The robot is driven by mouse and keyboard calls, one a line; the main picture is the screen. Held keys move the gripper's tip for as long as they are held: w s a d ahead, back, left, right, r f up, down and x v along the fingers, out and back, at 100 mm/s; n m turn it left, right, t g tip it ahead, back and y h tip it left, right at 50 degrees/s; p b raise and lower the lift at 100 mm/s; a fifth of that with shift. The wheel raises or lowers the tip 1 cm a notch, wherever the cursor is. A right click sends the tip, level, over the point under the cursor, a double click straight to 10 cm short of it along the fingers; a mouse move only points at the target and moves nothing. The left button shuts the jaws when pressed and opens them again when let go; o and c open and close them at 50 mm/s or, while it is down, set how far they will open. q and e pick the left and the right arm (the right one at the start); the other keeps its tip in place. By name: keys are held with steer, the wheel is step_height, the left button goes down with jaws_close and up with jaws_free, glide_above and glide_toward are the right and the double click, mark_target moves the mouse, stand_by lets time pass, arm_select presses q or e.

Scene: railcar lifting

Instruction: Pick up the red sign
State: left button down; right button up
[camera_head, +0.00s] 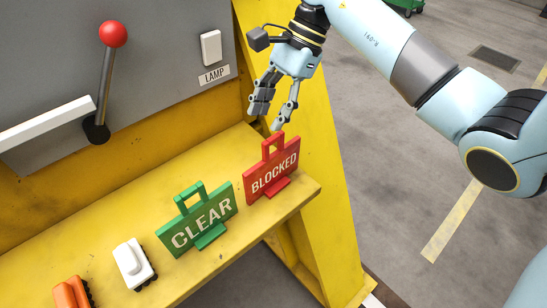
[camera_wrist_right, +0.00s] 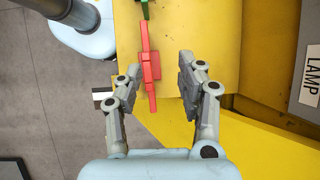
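The red sign (camera_head: 272,172), lettered BLOCKED and topped by a loop handle, stands upright near the right end of the yellow shelf (camera_head: 150,213). My right gripper (camera_head: 269,115) is open and empty just above and behind the sign's handle. In the right wrist view the fingers of my right gripper (camera_wrist_right: 158,80) are spread. The red sign (camera_wrist_right: 149,66) shows there edge-on between them, nearer the left finger. I cannot tell whether that finger touches it. My left gripper is not in view.
A green CLEAR sign (camera_head: 196,222) stands left of the red one. A white toy railcar (camera_head: 133,264) and an orange one (camera_head: 72,293) are further left. Behind is a grey panel with a red-knobbed lever (camera_head: 106,75) and LAMP switch (camera_head: 211,47). A yellow post (camera_head: 320,150) rises beside the shelf.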

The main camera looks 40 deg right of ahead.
mark_target(275, 136)
steer(key=shift+s+d+g+h, duration=0.2)
steer(key=shift+d, duration=0.25)
steer(key=shift+s+d+g+h, duration=0.2)
steer(key=shift+d, duration=0.25)
steer(key=shift+s+d+f, duration=0.1)
steer(key=shift+s+f, duration=0.1)
steer(key=shift+f, duration=0.15)
steer(key=p+x, duration=0.1)
steer(key=x, duration=0.3)
steer(key=shift+s+f, duration=0.1)
steer(key=shift+f, duration=0.2)
steer(key=p+x, duration=0.2)
steer(key=x, duration=0.2)
steer(key=shift+a+f, duration=0.15)
steer(key=shift+a, duration=0.05)
steer(key=shift+a+f, duration=0.1)
steer(key=shift+f, duration=0.45)
jaws_close()
